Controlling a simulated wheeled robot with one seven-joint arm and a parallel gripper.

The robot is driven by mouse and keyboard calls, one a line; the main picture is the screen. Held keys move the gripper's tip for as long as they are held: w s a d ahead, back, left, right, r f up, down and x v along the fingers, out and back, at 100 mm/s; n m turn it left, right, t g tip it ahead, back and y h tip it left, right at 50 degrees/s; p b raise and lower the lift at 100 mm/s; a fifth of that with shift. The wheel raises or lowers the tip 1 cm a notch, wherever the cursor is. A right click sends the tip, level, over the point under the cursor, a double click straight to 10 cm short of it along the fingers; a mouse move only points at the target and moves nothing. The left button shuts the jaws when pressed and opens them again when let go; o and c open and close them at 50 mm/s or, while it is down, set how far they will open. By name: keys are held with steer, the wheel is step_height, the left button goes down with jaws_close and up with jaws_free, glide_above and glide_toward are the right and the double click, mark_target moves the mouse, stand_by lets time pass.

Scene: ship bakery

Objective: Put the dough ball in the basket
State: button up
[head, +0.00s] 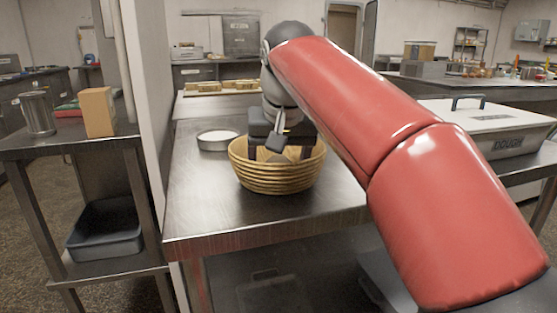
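The basket (278,180) is a round, tan woven bowl on the metal table, near its front edge. My gripper (283,148) points down at the basket's opening, with its fingertips at about the height of the rim or just inside it. I cannot tell whether the fingers are open or shut, or whether they hold anything. I do not see the dough ball. The basket's inside is mostly hidden by its front wall and my gripper.
A round metal pan (217,139) with white contents stands left of the basket. A tray (215,92) with several tan pieces lies behind. A white box marked "DOUGH" (490,125) stands at right. A wall edge (147,120) borders the table's left. The table's front left is clear.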

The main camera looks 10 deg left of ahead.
steer(key=p+v, duration=0.4)
steer(key=v, duration=0.8)
steer(key=d+f, duration=0.2)
steer(key=d, duration=0.6)
steer(key=s+d+f+m, duration=0.1)
steer(key=s+d+f, duration=0.4)
steer(key=f, duration=0.4)
steer(key=s+d+f+m+t+h, duration=0.1)
steer(key=s+d+f, duration=0.4)
steer(key=d+f, duration=0.2)
steer(key=s+d+f+m+h, duration=0.1)
steer(key=s+d+f, duration=0.4)
steer(key=f, duration=0.5)
steer(key=shift+s+d+f+m, duration=0.3)
steer(key=shift+d+m, duration=0.2)
steer(key=shift+d, duration=0.55)
